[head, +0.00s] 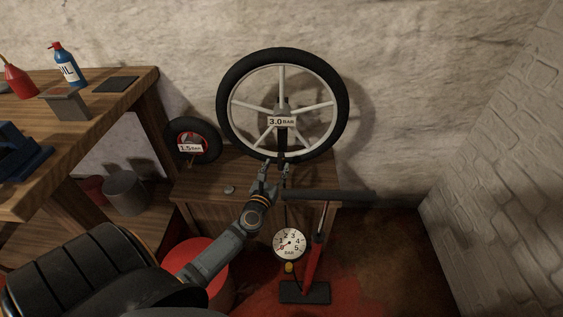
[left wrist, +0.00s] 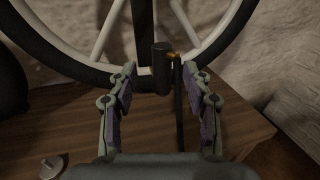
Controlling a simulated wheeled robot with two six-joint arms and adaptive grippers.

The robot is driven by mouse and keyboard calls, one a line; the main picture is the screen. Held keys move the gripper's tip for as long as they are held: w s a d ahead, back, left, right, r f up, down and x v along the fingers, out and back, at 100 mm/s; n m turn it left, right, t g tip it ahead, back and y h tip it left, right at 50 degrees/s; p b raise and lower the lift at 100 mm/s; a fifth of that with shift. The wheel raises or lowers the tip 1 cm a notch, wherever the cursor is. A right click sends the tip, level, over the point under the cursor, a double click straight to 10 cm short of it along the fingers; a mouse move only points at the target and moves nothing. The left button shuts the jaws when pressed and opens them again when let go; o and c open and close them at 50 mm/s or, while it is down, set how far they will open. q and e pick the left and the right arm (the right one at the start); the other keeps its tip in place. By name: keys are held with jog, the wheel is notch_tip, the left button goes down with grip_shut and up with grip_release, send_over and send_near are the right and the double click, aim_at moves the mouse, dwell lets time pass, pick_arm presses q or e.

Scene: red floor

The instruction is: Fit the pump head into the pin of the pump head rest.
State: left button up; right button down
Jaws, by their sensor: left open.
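The pump head (left wrist: 161,70) is a black upright cylinder with a small brass part, in front of the large wheel's lower rim. Its black hose (left wrist: 179,105) hangs down beside it. My left gripper (left wrist: 160,84) is open, with one finger on each side of the pump head and visible gaps. In the head view my left gripper (head: 272,172) is over the wooden box below the wheel. A small grey disc with a short knob or pin (head: 228,189) lies on the box; it may be the pump head rest. It also shows in the left wrist view (left wrist: 50,167). My right gripper is out of view.
The large wheel (head: 340,97), labelled 3.0 BAR, stands above the wooden box (head: 195,192). A small wheel (head: 178,131) is left. The floor pump (head: 313,255) with its gauge (head: 289,243) stands right of my arm. A workbench (head: 120,102) is at left.

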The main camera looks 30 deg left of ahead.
aim_at(280, 162)
pick_arm(q)
jog(key=x, duration=0.5)
jog(key=shift+w+d+f+b, duration=0.1)
jog(key=shift+w+f+b, duration=0.05)
jog(key=shift+f+b, duration=0.25)
grip_shut()
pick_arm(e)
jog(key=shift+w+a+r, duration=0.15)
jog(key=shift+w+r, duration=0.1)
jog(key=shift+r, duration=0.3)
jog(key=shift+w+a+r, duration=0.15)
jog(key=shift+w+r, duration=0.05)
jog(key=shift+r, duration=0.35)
